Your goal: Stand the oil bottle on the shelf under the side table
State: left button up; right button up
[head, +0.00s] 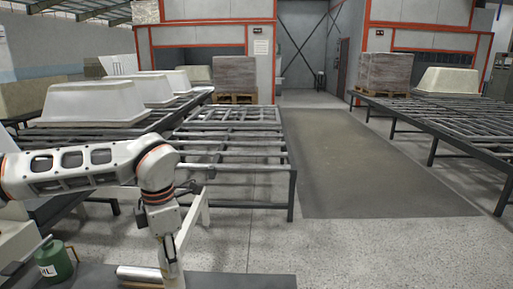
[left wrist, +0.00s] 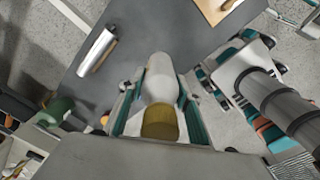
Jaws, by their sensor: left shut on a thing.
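My left gripper (head: 170,265) points down at the bottom of the head view. In the left wrist view its teal-padded fingers are closed on the sides of a pale bottle (left wrist: 160,78) with an olive-yellow end (left wrist: 159,122). I take this to be the oil bottle; no label shows on it. A dark grey tabletop (left wrist: 140,30) lies beyond the bottle, and a strip of it (head: 235,281) shows at the bottom of the head view. I cannot tell whether the bottle touches anything below. No shelf under the table can be made out.
A shiny metal cylinder (head: 138,273) lies on the dark top, near my gripper. A green can (head: 54,261) stands at the lower left. A wooden board (left wrist: 213,8) is at the wrist view's top edge. A slatted rack (head: 225,150) stands beyond; the floor (head: 370,170) to the right is clear.

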pick_arm(q)
jog(key=m, duration=0.2)
jog(key=s+a+f+m, duration=0.1)
jog(key=m, duration=0.3)
jog(key=shift+s+a+f, duration=0.2)
jog(key=shift+s, duration=0.1)
jog(key=s+a+f+m, duration=0.3)
jog(key=s+m, duration=0.3)
jog(key=m, duration=1.2)
jog(key=shift+f, duration=0.55)
jog(key=shift+w, duration=0.1)
